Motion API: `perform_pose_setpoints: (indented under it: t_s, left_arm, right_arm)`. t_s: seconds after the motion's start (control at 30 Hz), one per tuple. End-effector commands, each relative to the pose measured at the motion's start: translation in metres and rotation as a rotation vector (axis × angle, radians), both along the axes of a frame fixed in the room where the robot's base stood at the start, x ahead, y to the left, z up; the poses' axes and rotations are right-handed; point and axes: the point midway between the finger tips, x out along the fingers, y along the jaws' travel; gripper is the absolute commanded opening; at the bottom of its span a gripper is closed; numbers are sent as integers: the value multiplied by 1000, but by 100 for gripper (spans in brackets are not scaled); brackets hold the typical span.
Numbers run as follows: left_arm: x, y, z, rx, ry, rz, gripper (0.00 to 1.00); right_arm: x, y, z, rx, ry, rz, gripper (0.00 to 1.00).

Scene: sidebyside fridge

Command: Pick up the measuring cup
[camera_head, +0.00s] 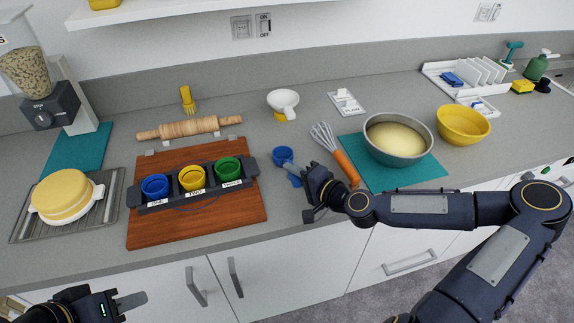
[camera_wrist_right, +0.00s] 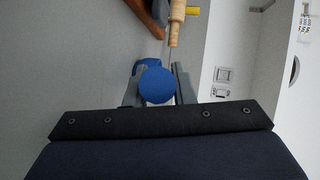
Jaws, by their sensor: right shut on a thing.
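A blue measuring cup (camera_head: 283,157) is at the middle of the counter, between the wooden board and the whisk. My right gripper (camera_head: 306,184) is at its handle, low over the counter's front part. In the right wrist view, the round blue cup (camera_wrist_right: 156,84) sits between the two grey fingers (camera_wrist_right: 157,92), which are shut on it. I cannot tell whether the cup touches the counter. My left gripper (camera_head: 128,301) is at the lower left, in front of the cabinets and away from the cup. Its opening is unclear.
A wooden board (camera_head: 198,225) with a dark rack of blue, yellow and green cups is left of the cup. A whisk (camera_head: 339,158) lies close on the right, beside a metal bowl (camera_head: 398,140) on a teal mat.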

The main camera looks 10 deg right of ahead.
Motion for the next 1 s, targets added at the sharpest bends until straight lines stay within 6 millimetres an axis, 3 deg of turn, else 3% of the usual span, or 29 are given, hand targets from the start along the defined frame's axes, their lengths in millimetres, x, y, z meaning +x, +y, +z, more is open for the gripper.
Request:
perform_pose_setpoints:
  t_s: [0.27, 0.43, 0.73, 1.0]
  left_arm:
    - [0, 0, 1, 0, 0, 0, 36]
    - [0, 0, 3, 0, 0, 0, 36]
    - [0, 0, 14, 0, 0, 0, 36]
    - [0, 0, 26, 0, 0, 0, 36]
  right_arm:
    - [0, -1, 12, -3, -2, -1, 0]
    - [-1, -1, 35, -5, -3, 0, 0]
    - [-42, -35, 96, -7, -1, -8, 0]
    - [-82, -66, 117, 3, 1, -7, 0]
